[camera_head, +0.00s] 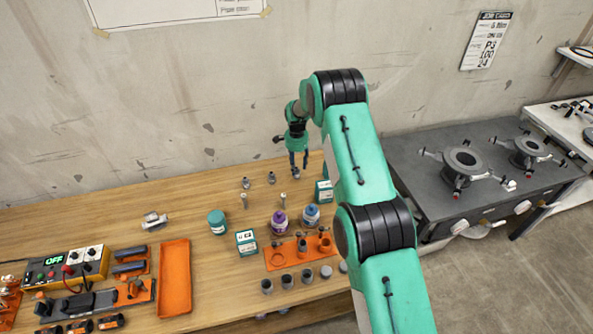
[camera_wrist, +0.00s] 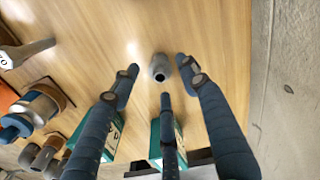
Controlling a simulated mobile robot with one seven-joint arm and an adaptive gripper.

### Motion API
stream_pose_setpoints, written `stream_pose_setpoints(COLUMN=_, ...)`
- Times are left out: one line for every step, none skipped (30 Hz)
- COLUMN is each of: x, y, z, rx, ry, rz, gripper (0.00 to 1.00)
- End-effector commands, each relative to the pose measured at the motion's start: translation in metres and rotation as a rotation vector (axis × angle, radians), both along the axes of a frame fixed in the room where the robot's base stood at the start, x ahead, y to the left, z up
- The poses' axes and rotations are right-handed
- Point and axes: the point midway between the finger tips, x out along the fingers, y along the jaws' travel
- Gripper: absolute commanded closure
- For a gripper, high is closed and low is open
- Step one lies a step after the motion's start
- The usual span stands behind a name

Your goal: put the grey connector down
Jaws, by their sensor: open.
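The grey connector (camera_wrist: 159,68) stands upright on the wooden table in the wrist view, with its open end facing up. It also shows small in the head view (camera_head: 296,173), just below my fingertips. My gripper (camera_head: 298,163) points down over it at the back of the table. In the wrist view its dark fingers are spread around the connector, with gaps visible between them and it. The gripper is open and holds nothing.
Two other small grey fittings (camera_head: 246,183) (camera_head: 271,177) stand to the left. A green-and-white box (camera_head: 324,191) is close in front. Purple (camera_head: 280,222) and blue (camera_head: 312,216) jars and an orange rack (camera_head: 277,261) stand nearer. Wall behind; bare wood at left.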

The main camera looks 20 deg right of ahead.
Motion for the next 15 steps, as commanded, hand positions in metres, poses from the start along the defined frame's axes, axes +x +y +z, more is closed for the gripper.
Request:
stream_pose_setpoints(x=0.001, y=0.000, z=0.010, rx=0.000, ry=-0.002, rz=0.000, gripper=0.55)
stream_pose_setpoints(x=0.001, y=0.000, z=0.015, rx=0.000, ry=-0.003, rz=0.000, gripper=0.55)
stream_pose_setpoints(x=0.002, y=0.000, z=0.022, rx=0.000, ry=-0.004, rz=0.000, gripper=0.55)
stream_pose_setpoints(x=0.002, y=0.000, z=0.027, rx=0.000, ry=-0.004, rz=0.000, gripper=0.55)
stream_pose_setpoints(x=0.001, y=0.000, z=0.032, rx=0.000, ry=-0.003, rz=0.000, gripper=0.55)
stream_pose_setpoints(x=0.001, y=0.000, z=0.038, rx=0.000, ry=-0.002, rz=0.000, gripper=0.55)
stream_pose_setpoints(x=0.001, y=0.000, z=0.043, rx=0.000, ry=-0.002, rz=0.000, gripper=0.55)
stream_pose_setpoints(x=0.001, y=0.000, z=0.047, rx=0.000, ry=-0.003, rz=0.000, gripper=0.55)
stream_pose_setpoints(x=0.001, y=0.000, z=0.052, rx=0.000, ry=-0.002, rz=0.000, gripper=0.55)
stream_pose_setpoints(x=0.001, y=0.000, z=0.056, rx=0.000, ry=-0.002, rz=0.000, gripper=0.55)
stream_pose_setpoints(x=0.001, y=0.000, z=0.060, rx=0.000, ry=-0.002, rz=0.000, gripper=0.55)
stream_pose_setpoints(x=0.001, y=0.000, z=0.064, rx=0.000, ry=-0.002, rz=0.000, gripper=0.55)
stream_pose_setpoints(x=0.001, y=0.000, z=0.067, rx=0.000, ry=-0.002, rz=0.000, gripper=0.55)
stream_pose_setpoints(x=0.001, y=0.000, z=0.069, rx=-0.001, ry=-0.001, rz=0.000, gripper=0.55)
stream_pose_setpoints(x=0.001, y=0.000, z=0.072, rx=0.000, ry=-0.001, rz=0.000, gripper=0.55)
